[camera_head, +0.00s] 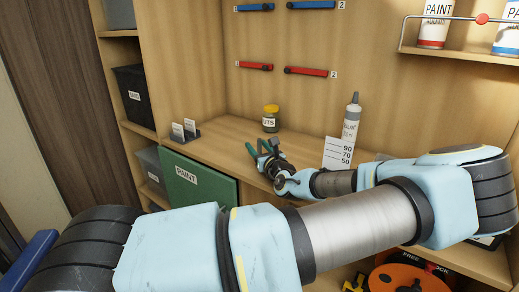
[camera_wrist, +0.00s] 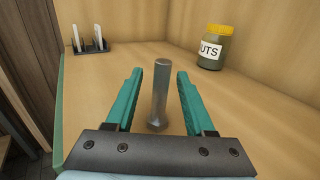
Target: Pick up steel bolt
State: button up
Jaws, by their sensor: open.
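The grey steel bolt (camera_wrist: 160,92) is in the middle of the wrist view, its hex head at the bottom and its shank pointing up. It appears to stand on its head on the wooden bench top (camera_wrist: 105,68). My gripper (camera_wrist: 159,78) is open, with one green finger on each side of the bolt. A gap shows between the bolt and each finger, so neither visibly touches it. In the head view my gripper (camera_head: 262,149) is over the bench, left of the tall tube. The bolt is hard to make out there.
A yellow-lidded nuts jar (camera_wrist: 215,47) stands behind and to the right of the bolt; the head view shows it too (camera_head: 270,120). A small card holder (camera_head: 185,131) is at the back left. A grey-capped tube (camera_head: 351,120) and a numbered white card (camera_head: 338,153) stand right of my gripper.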

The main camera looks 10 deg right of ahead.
jog(key=shift+w+a, duration=0.15)
jog(key=shift+w, duration=0.65)
grip_shut()
